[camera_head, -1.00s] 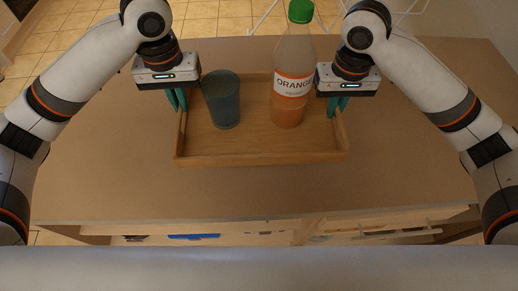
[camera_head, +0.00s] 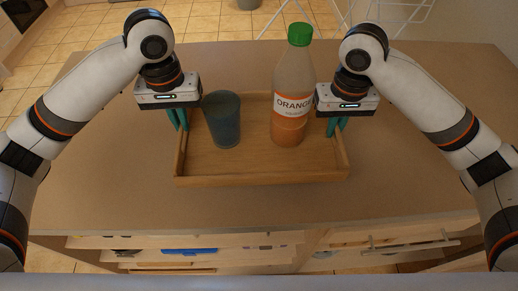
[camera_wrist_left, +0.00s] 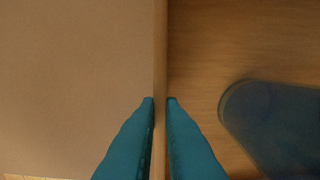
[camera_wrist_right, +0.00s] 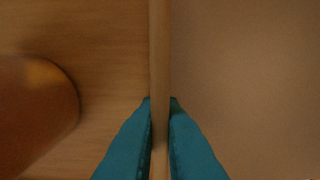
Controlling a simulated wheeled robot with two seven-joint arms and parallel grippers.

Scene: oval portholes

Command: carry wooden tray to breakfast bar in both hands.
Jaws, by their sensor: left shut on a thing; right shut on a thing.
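The wooden tray (camera_head: 262,180) is a shallow rectangular tray in the middle of the head view. A blue cup (camera_head: 224,120) stands upright on its left part and an orange drink bottle (camera_head: 291,100) with a green cap stands on its right part. My left gripper (camera_head: 180,125) is shut on the tray's left wall, seen between the teal fingers in the left wrist view (camera_wrist_left: 160,105). My right gripper (camera_head: 334,128) is shut on the tray's right wall, also seen in the right wrist view (camera_wrist_right: 160,105). I cannot tell whether the tray touches the counter.
A brown countertop (camera_head: 110,130) lies under the tray, with bare room on both sides and in front. Drawers (camera_head: 190,252) show below its near edge, some pulled out. A white wire rack (camera_head: 400,14) stands on the tiled floor beyond.

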